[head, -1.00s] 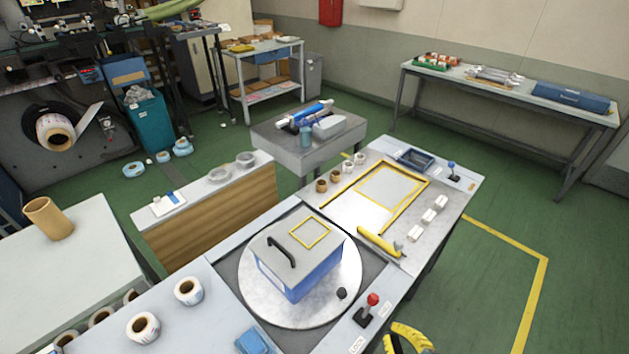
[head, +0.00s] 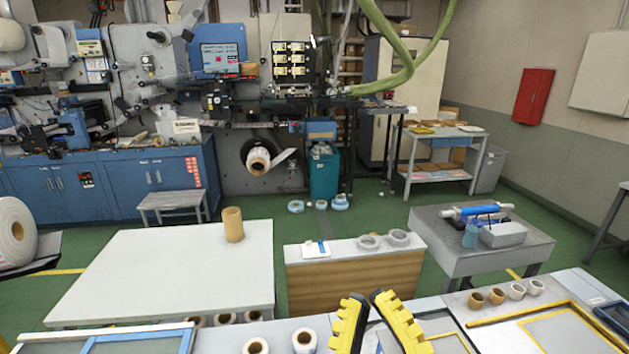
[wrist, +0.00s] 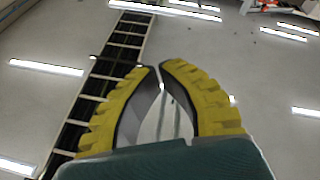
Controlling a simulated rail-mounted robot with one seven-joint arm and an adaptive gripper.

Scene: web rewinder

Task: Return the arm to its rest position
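My gripper (head: 369,294) stands at the bottom middle of the head view, with its two yellow ribbed fingers pointing up. The fingers lean toward each other and their tips nearly meet, leaving a thin gap. In the wrist view my gripper (wrist: 157,66) shows the same bowed fingers with nothing between them. Behind them the wrist view shows the ceiling with its light strips (wrist: 45,67), so the gripper faces upward. The rest of my arm is out of view.
The workbench with the yellow-framed area (head: 540,312) lies low at the right. A white table (head: 160,270) with a brown core (head: 232,224) stands at the left. A grey cart (head: 450,253) holds a blue roller. The rewinder machine (head: 250,90) fills the back.

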